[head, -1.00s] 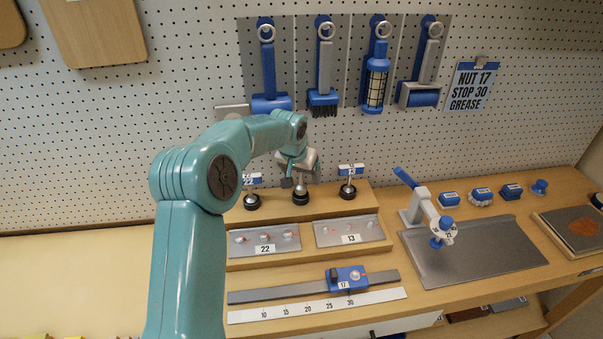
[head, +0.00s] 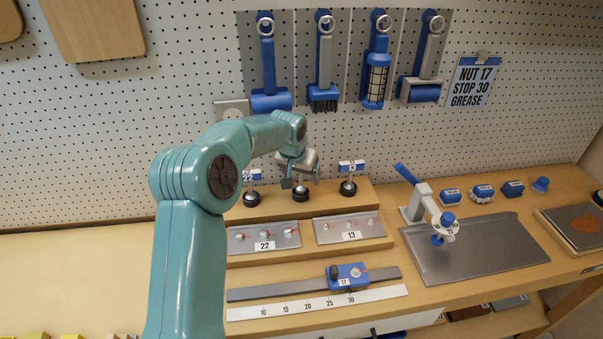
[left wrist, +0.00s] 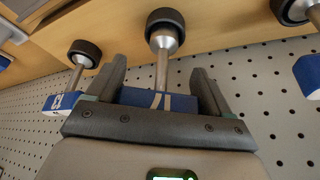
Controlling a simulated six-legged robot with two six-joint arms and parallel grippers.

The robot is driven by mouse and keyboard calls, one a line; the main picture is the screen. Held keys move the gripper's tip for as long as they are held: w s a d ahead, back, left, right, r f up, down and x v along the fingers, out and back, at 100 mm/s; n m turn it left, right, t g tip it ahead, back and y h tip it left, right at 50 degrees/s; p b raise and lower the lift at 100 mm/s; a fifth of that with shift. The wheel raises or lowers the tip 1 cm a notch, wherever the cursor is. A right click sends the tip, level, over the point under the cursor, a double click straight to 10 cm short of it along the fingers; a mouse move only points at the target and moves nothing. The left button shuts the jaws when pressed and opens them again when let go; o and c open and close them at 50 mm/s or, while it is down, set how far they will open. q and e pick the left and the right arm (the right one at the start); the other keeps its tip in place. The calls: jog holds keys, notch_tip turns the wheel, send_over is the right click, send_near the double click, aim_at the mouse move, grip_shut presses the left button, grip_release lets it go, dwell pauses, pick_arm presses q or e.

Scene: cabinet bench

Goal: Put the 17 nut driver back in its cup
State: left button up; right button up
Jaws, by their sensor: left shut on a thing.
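My left gripper (head: 300,172) is at the middle of the raised back shelf, seen partly behind my own arm. In the left wrist view the left gripper (left wrist: 158,90) has its fingers on both sides of the blue handle of the 17 nut driver (left wrist: 160,100), shut on it. The driver's silver shaft runs to the middle black cup (left wrist: 165,20), which also shows in the head view (head: 301,196). The shaft's end lines up with the cup and appears to be in it; how deep is hidden. My right gripper is not in view.
The 22 driver (head: 252,178) stands left of the gripper, the 13 driver (head: 350,168) close on the right. Trays marked 22 (head: 264,246) and 13 (head: 351,236) lie in front. A blue slider (head: 348,276) sits on a rail. A pegboard with hanging tools rises behind.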

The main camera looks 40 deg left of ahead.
pick_arm(q)
jog(key=shift+f+b, duration=0.45)
jog(key=shift+f, duration=0.2)
jog(key=o, duration=1.1)
jog(key=shift+o, duration=0.2)
jog(key=b+v, duration=0.1)
jog(key=v, duration=1.5)
jog(key=shift+r, duration=0.25)
